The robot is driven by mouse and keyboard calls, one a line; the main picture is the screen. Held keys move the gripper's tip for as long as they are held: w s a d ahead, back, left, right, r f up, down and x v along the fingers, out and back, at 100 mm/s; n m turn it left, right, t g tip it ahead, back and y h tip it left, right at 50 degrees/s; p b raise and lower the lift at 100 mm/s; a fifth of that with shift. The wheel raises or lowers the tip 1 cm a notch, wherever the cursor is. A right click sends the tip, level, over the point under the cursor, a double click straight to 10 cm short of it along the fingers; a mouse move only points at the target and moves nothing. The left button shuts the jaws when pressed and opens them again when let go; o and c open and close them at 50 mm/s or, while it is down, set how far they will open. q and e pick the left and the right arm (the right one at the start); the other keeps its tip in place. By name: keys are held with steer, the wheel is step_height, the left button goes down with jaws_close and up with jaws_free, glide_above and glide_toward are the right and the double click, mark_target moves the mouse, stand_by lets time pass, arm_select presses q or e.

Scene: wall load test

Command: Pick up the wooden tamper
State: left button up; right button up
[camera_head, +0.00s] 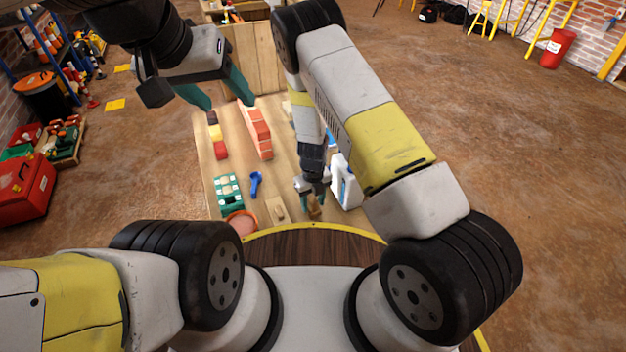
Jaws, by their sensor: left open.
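A small light wooden piece with a raised part (277,209) lies near the front of the wooden table. It may be the wooden tamper, but it is too small to be sure. A brown wooden-looking thing (314,210) shows right at my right gripper (312,196), which points down near the table's front. I cannot tell whether its fingers are closed on that thing. My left gripper (218,93) is open and empty, with its green fingers spread apart, above the far left part of the table.
On the table (232,160) are a row of red bricks (256,132), a red and yellow block row (217,136), a green holder (229,193), a blue tool (256,184), a round reddish dish (241,223) and a white-and-blue container (346,184). A wooden panel (258,60) rises at the back.

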mark_target(313, 200)
jaws_close()
steer(key=shift+r, duration=0.1)
step_height(313, 200, up, 10)
steer(key=shift+f, duration=0.1)
stand_by(0.4)
steer(key=c, duration=0.6)
jaws_free()
jaws_close()
